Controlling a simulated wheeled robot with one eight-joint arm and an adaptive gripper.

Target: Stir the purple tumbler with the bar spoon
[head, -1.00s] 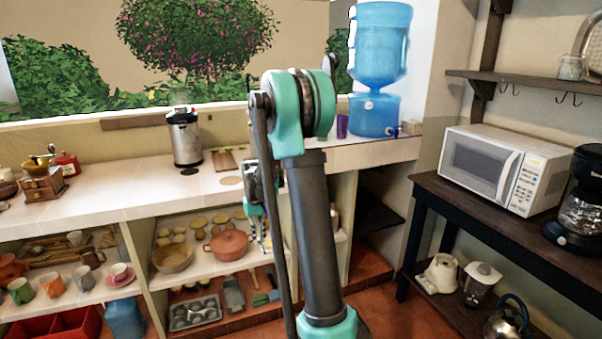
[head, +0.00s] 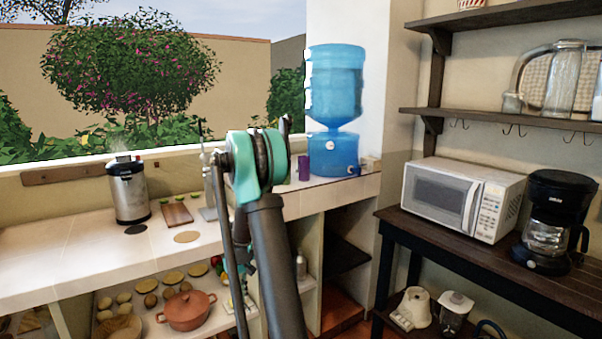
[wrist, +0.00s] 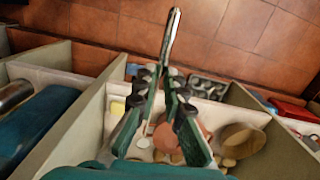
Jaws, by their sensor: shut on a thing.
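The purple tumbler (head: 304,167) stands upright on the counter in the head view, just left of the blue water dispenser and right of my arm's upper joint. In the wrist view my gripper (wrist: 160,80) has its green fingers shut on a shiny metal shaft, the bar spoon (wrist: 172,38), which sticks out beyond the fingertips. The gripper is above the shelves under the counter, apart from the tumbler. In the head view my arm hides most of the gripper, and I cannot make out the spoon there. The tumbler's inside is not visible.
The water dispenser (head: 334,152) stands beside the tumbler. A metal urn (head: 128,190) and a wooden board (head: 177,214) are farther left on the counter (head: 70,250). An orange pot (head: 187,310) sits on the shelf below. A microwave (head: 462,198) is at right.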

